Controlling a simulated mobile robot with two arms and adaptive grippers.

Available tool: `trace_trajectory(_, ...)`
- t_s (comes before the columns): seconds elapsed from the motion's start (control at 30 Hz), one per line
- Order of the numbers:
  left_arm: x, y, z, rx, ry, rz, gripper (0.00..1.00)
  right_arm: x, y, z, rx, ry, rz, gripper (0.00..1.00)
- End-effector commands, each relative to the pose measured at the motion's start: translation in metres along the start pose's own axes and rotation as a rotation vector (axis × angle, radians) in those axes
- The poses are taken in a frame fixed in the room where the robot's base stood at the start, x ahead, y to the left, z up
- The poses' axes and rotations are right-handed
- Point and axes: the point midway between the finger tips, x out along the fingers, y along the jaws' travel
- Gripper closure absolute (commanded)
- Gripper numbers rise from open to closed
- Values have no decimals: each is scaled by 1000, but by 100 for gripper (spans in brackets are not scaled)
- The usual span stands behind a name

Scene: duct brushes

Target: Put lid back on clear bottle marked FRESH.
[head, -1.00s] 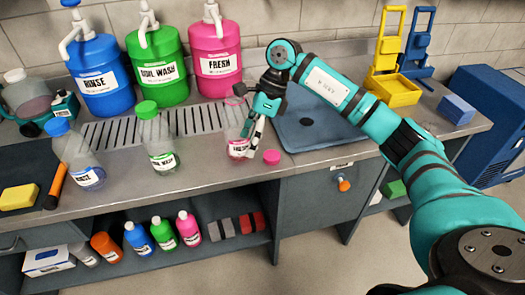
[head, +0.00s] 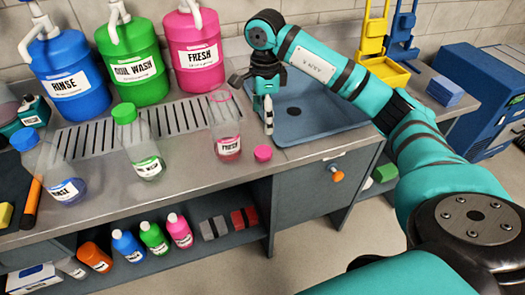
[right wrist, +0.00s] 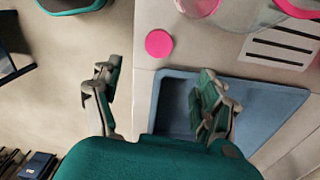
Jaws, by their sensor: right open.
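The clear bottle marked FRESH (head: 227,147) stands upright on the counter, with pink liquid at its bottom and no lid on its mouth. The pink lid (head: 262,153) lies on the counter to the right of the bottle, near the front edge. It also shows as a pink disc in the right wrist view (right wrist: 159,43). My right gripper (head: 268,118) points down by the sink's left side, right of the bottle and above the lid in the picture. Its fingers are apart and empty in the right wrist view (right wrist: 155,100). My left gripper is not in view.
Blue RINSE (head: 68,85), green BOIL WASH (head: 132,72) and pink FRESH (head: 200,57) drums stand behind. Clear RINSE (head: 67,190) and BOIL WASH (head: 148,166) bottles with lids stand left. A blue sink (head: 320,125) lies right.

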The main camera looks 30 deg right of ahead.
Motion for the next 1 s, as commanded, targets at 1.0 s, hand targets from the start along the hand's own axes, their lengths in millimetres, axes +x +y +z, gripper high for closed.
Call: trace_trajectory(1.0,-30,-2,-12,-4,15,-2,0,98,4,8,-1,-1,5,24)
